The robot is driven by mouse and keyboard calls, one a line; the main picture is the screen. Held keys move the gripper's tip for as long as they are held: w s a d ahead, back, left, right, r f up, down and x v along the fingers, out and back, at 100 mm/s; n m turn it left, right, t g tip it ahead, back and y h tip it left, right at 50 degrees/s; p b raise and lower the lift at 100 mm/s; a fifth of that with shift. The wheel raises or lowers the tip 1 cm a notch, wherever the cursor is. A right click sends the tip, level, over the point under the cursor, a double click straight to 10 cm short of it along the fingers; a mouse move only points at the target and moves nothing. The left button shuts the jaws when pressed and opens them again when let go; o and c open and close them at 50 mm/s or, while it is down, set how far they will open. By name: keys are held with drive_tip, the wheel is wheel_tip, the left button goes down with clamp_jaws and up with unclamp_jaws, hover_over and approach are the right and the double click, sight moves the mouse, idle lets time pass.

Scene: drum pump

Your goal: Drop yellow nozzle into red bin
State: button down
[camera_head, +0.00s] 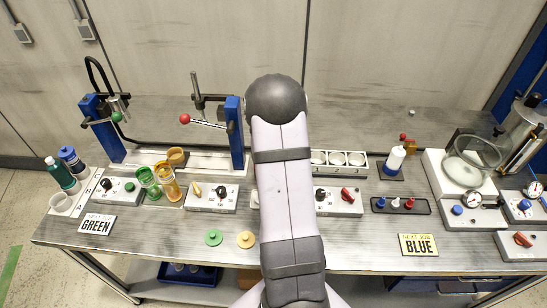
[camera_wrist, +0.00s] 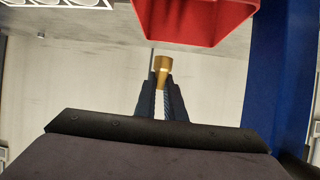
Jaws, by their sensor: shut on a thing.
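In the wrist view my gripper (camera_wrist: 160,92) is shut on the yellow nozzle (camera_wrist: 162,70), a small brass-coloured piece that sticks out past the fingertips. The red bin (camera_wrist: 195,22) is at the top of the wrist view, just above the nozzle in the picture and cut off by the frame edge. A gap shows between nozzle and bin; the inside of the bin cannot be seen. In the head view my arm hides the gripper, the nozzle and the bin.
A blue post (camera_wrist: 283,80) stands right of the bin in the wrist view. A white rack with round holes (camera_head: 340,160) is right of my arm in the head view. A press with a blue frame (camera_head: 235,132) stands left of my arm. Control boxes line the bench.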

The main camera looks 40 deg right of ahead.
drive_tip(key=shift+w+a+r, duration=0.2)
drive_tip(key=shift+w+a, duration=0.15)
drive_tip(key=shift+a, duration=0.05)
drive_tip(key=shift+w+r+m, duration=0.15)
drive_tip(key=shift+r+m, duration=0.05)
drive_tip(key=shift+m, duration=0.1)
drive_tip(key=shift+g, duration=0.3)
drive_tip(key=shift+d+h, duration=0.15)
drive_tip(key=shift+h, duration=0.15)
wheel_tip(320, 180, down, 6)
drive_tip(key=b, duration=0.5)
drive_tip(key=c, duration=1.8)
unclamp_jaws()
